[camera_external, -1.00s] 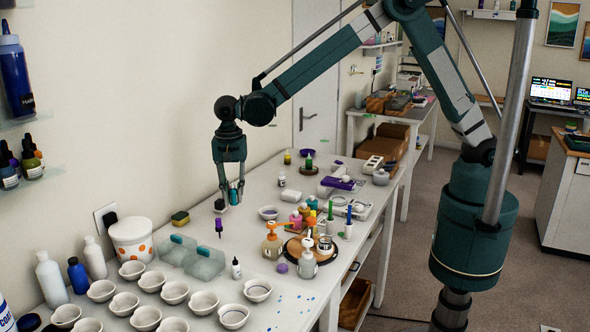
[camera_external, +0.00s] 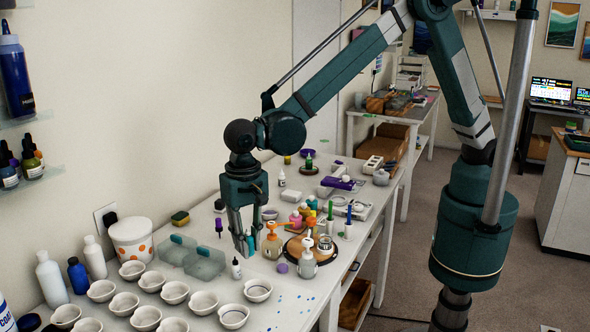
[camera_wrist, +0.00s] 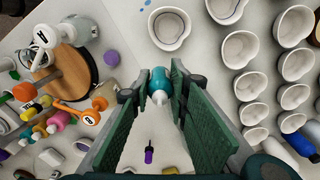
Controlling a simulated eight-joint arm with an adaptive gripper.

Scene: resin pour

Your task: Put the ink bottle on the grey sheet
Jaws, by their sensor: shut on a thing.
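My gripper (camera_external: 246,246) points down over the table's middle, with its fingers closed around a small teal bottle (camera_wrist: 157,80), which looks like the ink bottle. In the wrist view the bottle sits between the fingertips, its white tip towards the camera. In the external view only a sliver of teal (camera_external: 252,238) shows between the fingers. I cannot tell whether the bottle touches the table.
A small white bottle with a dark cap (camera_external: 236,269) stands just below my gripper in the external view. White cups (camera_external: 203,302) fill the front. Orange-topped pump bottles (camera_external: 272,244) and a round wooden board (camera_wrist: 67,72) stand close by. A purple item (camera_external: 219,226) is to the left.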

